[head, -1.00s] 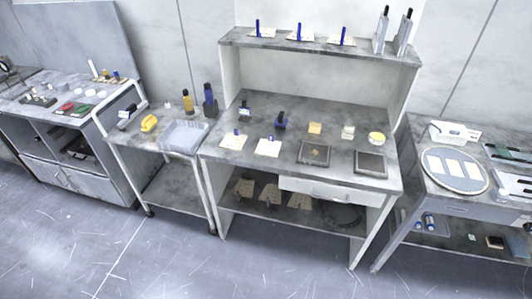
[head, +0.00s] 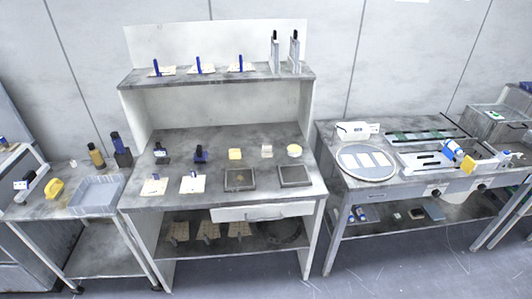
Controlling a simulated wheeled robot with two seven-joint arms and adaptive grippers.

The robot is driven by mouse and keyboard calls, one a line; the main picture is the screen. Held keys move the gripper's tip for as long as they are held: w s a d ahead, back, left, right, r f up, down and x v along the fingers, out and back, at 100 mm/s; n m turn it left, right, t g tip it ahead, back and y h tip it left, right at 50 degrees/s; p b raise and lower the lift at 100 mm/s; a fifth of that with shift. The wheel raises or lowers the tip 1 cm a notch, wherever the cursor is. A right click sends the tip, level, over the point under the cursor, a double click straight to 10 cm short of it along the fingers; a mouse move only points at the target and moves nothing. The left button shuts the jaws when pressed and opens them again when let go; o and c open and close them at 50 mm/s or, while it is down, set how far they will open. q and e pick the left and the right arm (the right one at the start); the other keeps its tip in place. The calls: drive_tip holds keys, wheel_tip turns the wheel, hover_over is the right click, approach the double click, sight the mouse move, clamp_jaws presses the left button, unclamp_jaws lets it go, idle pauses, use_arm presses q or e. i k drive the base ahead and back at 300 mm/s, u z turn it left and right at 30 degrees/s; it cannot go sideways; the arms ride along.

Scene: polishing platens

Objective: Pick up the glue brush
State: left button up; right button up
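I cannot make out for certain which item is the glue brush at this distance. Small dark-handled items stand on the middle bench: a black-and-white one (head: 161,154) and a dark blue one (head: 200,154). A dark blue bottle-like item (head: 117,145) stands on the left cart. Neither of my grippers is in the head view.
The middle bench (head: 215,202) has a drawer and lower shelf. The left cart holds a grey tray (head: 97,191) and a yellow item (head: 54,189). The right table holds a round platen (head: 366,174) and a blue-yellow item (head: 458,155). Floor in front is clear.

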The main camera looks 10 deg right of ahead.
sight(267, 151)
drive_tip(key=u, duration=0.3)
drive_tip(key=i, duration=1.65)
drive_tip(key=z, duration=0.2)
